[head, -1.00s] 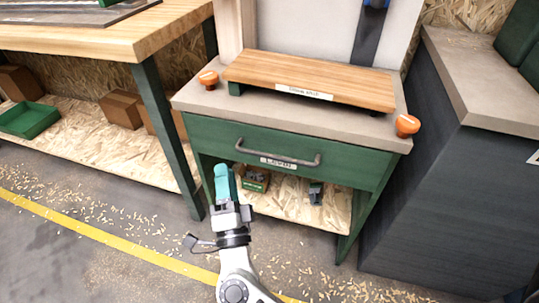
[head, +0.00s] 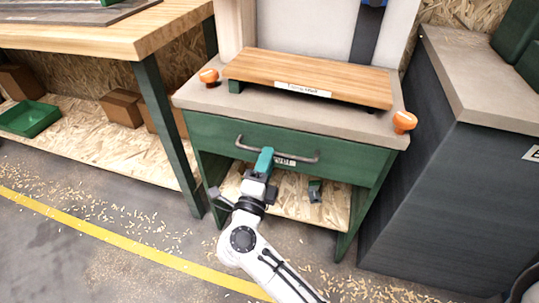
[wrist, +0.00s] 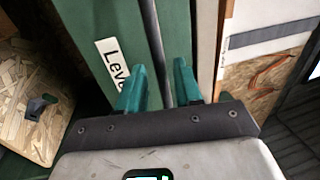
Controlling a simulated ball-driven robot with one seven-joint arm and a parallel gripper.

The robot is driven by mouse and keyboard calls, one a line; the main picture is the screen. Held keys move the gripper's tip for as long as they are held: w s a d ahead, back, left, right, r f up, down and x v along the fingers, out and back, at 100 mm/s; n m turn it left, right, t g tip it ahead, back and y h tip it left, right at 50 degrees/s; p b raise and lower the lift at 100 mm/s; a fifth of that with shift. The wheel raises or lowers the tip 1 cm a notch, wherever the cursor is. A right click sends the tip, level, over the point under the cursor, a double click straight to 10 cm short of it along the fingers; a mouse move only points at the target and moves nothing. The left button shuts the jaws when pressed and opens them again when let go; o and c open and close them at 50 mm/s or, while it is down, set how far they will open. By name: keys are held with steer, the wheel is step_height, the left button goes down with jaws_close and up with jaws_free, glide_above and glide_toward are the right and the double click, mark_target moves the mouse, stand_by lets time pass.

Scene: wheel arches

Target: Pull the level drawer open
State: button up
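The level drawer (head: 225,137) is a green front under a grey top, with a dark bar handle (head: 300,159) and a white label partly hidden by my gripper. The drawer front looks flush with its frame. My gripper (head: 266,152) is at the handle, left of its middle. In the wrist view my gripper (wrist: 159,80) has its two teal fingers apart, with the handle bar (wrist: 155,45) running between them. A gap shows beside the bar, so the fingers do not look closed on it. The label (wrist: 112,62) lies beside the left finger.
A wooden board (head: 310,80) stands on the unit's top between orange knobs (head: 404,122). A workbench (head: 110,35) stands left and a dark cabinet (head: 440,190) right. The floor in front is free apart from shavings.

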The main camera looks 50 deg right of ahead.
steer(key=shift+x, duration=1.4)
jaws_close()
